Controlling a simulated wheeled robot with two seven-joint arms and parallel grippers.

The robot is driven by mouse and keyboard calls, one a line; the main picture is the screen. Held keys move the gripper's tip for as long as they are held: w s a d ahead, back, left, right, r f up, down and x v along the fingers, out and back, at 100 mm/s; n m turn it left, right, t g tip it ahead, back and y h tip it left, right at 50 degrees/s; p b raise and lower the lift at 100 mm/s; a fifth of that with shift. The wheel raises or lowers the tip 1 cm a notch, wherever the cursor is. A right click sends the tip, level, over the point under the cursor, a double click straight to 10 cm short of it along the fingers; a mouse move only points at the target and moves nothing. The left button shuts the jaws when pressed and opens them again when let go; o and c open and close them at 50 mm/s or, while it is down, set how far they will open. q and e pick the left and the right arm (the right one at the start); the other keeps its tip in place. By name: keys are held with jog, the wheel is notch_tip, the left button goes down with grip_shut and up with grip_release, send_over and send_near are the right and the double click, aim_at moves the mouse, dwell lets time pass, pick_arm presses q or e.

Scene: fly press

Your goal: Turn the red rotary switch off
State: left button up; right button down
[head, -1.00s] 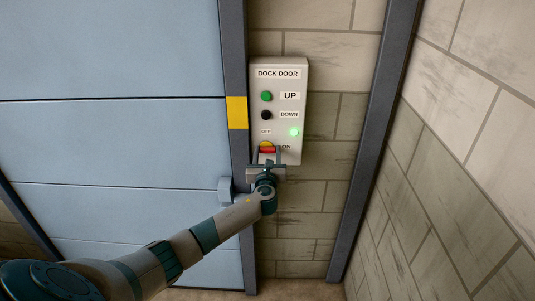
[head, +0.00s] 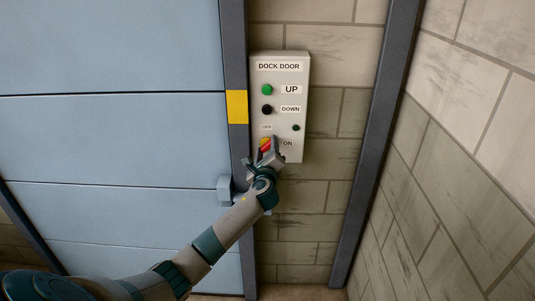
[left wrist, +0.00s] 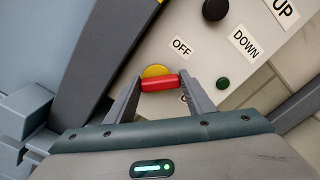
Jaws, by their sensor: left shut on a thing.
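The red rotary switch (head: 265,148) has a red handle on a yellow disc, low on the white DOCK DOOR box (head: 298,104). In the head view the handle looks slanted, partly hidden by my gripper. My left gripper (head: 268,156) is tilted and shut on the handle. In the left wrist view, the red handle (left wrist: 160,84) lies between the two fingertips, with the yellow disc (left wrist: 154,71) behind it. The OFF label (left wrist: 182,47) shows above it; the ON label (head: 287,143) is to its right in the head view. The indicator lamp (head: 296,128) is dark.
A green UP button (head: 267,90) and a black DOWN button (head: 267,109) sit above the switch. The blue door (head: 120,140) and its dark frame stand to the left. A grey post (head: 376,140) stands to the right, with block wall between.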

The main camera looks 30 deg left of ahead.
pick_arm(q)
jog(key=n+b, duration=0.1)
jog(key=n, duration=0.1)
jog(key=n+b, duration=0.1)
jog(key=n, duration=0.1)
jog(key=shift+s+a+f+n+b, duration=0.1)
jog(key=shift+f+n+b, duration=0.05)
jog(key=shift+n+b, duration=0.2)
jog(key=n+b, duration=0.2)
jog(key=n, duration=0.2)
jog(key=shift+a, duration=0.15)
jog(key=shift+n, duration=0.25)
jog(key=o, duration=1.1)
jog(key=shift+s, duration=0.1)
jog(key=shift+c, duration=0.2)
jog(key=b+v, duration=0.4)
jog(key=v, duration=1.3)
jog(key=shift+s, duration=0.15)
